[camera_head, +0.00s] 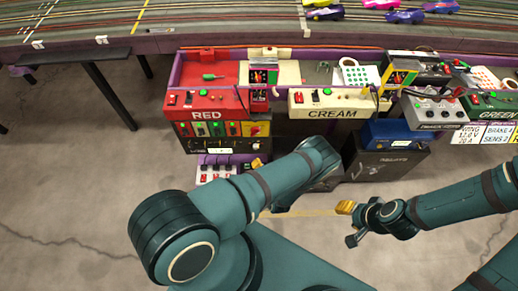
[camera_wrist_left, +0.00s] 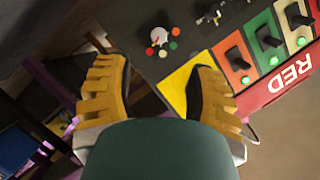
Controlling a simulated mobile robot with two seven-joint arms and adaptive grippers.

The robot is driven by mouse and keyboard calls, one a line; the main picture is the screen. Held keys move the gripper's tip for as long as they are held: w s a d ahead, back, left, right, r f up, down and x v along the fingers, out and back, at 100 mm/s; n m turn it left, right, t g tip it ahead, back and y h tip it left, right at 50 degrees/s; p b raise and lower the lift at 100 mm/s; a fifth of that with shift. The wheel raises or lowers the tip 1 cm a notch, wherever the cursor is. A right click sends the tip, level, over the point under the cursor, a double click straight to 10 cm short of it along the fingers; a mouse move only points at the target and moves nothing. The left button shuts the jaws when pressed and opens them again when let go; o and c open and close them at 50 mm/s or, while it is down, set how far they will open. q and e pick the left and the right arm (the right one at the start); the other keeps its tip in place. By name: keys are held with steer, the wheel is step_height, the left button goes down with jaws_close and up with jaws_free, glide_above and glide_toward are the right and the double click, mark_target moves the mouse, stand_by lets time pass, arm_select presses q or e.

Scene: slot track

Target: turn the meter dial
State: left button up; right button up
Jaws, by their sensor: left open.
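The dial (camera_wrist_left: 160,37) shows in the left wrist view as a small round white-and-red knob ringed by coloured dots. It sits on a dark panel (camera_wrist_left: 135,25), below the row of coloured switch plates under the RED box (camera_head: 207,103). That dark panel also shows in the head view (camera_head: 215,146). My left gripper (camera_wrist_left: 158,72) is open and empty, its yellow fingers spread on either side of the dial's direction, apart from the knob. In the head view my forearm hides most of it. My right gripper (camera_head: 350,222) hangs over the floor; its jaw opening is unclear.
A CREAM box (camera_head: 332,104) stands right of the RED box. A small white switch box (camera_head: 215,172) lies low, below the dark panel. A dark case (camera_head: 385,165) and blue box (camera_head: 395,133) stand to the right. The slot track (camera_head: 200,22) runs behind. Front floor is open.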

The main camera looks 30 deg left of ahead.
mark_target(256, 149)
arm_select(q)
steer(key=b+x, duration=0.2)
steer(key=x, duration=0.8)
steer(key=shift+w+a+f, duration=0.1)
steer(key=shift+w, duration=0.05)
jaws_close()
